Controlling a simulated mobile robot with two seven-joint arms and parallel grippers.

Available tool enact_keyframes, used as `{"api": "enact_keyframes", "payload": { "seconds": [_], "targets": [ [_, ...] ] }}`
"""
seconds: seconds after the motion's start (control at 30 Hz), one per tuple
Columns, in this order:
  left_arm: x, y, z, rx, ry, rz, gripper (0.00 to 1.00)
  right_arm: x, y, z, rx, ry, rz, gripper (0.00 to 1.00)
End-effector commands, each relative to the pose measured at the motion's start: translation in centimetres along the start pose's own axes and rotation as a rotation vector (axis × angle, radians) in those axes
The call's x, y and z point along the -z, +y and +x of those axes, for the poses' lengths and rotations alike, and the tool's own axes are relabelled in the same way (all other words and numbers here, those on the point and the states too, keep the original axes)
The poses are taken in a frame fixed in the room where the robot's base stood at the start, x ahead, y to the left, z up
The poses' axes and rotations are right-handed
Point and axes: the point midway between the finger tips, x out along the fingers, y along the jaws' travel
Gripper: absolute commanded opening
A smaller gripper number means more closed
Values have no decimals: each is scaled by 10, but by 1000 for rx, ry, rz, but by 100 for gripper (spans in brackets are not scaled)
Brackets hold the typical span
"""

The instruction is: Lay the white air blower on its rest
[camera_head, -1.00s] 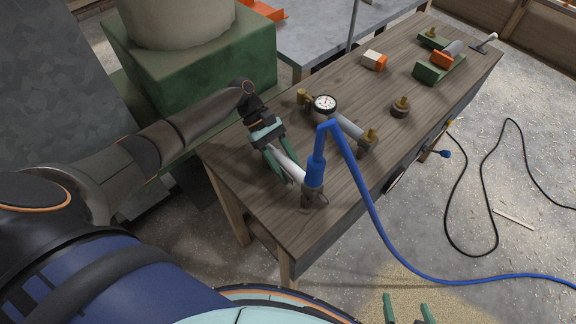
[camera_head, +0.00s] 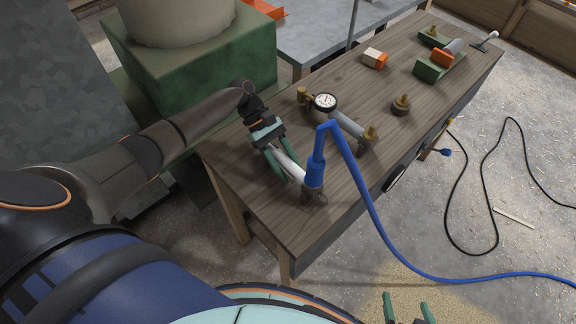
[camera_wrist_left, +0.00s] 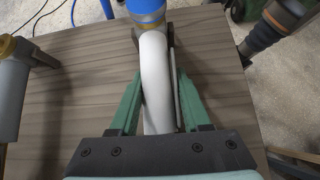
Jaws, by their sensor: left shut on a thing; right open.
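The white air blower (camera_wrist_left: 155,75) is a bent white tube with a dark lever along it. Its brass collar (camera_wrist_left: 147,18) joins a blue hose fitting (camera_head: 316,170). My left gripper (camera_head: 283,160) is shut on the white tube over the near end of the wooden bench. In the left wrist view its green fingers (camera_wrist_left: 158,105) lie on both sides of the tube. A brown piece (camera_head: 312,195) shows below the fitting; whether it touches the bench is unclear. My right gripper (camera_head: 407,312) is open and empty at the bottom edge. I cannot tell which thing is the rest.
On the wooden bench (camera_head: 250,190) stand a dial gauge (camera_head: 326,103), a grey cylinder with brass ends (camera_head: 350,127), a brass knob (camera_head: 401,104), an orange-and-white block (camera_head: 374,59) and a green stand (camera_head: 438,68). The blue hose (camera_head: 378,232) hangs over the front edge to the floor.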

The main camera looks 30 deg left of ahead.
Motion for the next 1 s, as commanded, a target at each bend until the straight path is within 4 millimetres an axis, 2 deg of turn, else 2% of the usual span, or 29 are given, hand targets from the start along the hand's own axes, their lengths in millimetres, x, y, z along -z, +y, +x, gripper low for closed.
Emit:
{"api": "enact_keyframes", "payload": {
  "seconds": [0.17,0.2,0.5,0.67,0.83,1.0],
  "targets": [
    [-1,1,0,-2,-1,2,32,0,0,0,0,0,0,100],
    [-1,1,0,-1,-1,1,50,0,0,0,0,0,0,100],
    [0,0,0,-1,0,0,82,0,0,0,0,0,0,100],
    [0,0,0,0,0,0,82,0,0,0,0,0,0,100],
    [1,-1,1,2,2,-2,100,0,0,0,0,0,0,100],
    [1,0,0,1,2,-1,100,0,0,0,0,0,0,100]
  ]
}}
